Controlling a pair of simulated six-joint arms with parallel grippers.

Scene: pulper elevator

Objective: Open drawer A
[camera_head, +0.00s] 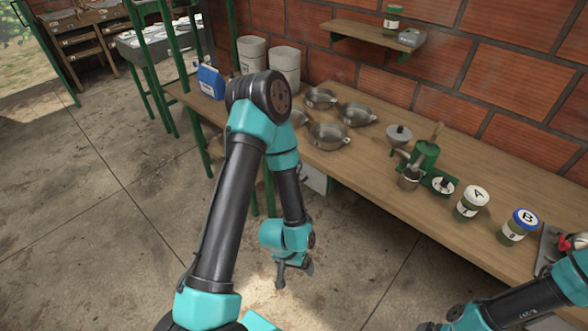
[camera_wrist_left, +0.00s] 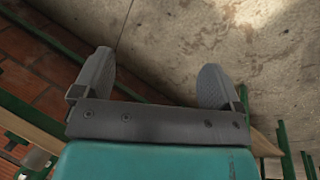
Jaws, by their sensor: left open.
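A pale box-like front (camera_head: 313,178) shows under the workbench, partly hidden behind my left arm; it may be a drawer, but I can read no letter on it. My left gripper (camera_head: 294,268) hangs low in front of the bench, pointing down over the floor, apart from that front. In the left wrist view its two fingers (camera_wrist_left: 154,78) are spread wide with nothing between them. My right arm enters at the bottom right, and only a dark bit of its gripper (camera_head: 432,326) shows at the bottom edge.
The wooden workbench (camera_head: 375,185) carries metal bowls (camera_head: 328,135), a green hand-cranked machine (camera_head: 425,158), a jar marked A (camera_head: 471,203) and a jar marked B (camera_head: 518,226). Green posts (camera_head: 195,95) stand at the bench's left end. The concrete floor (camera_head: 90,200) is clear at left.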

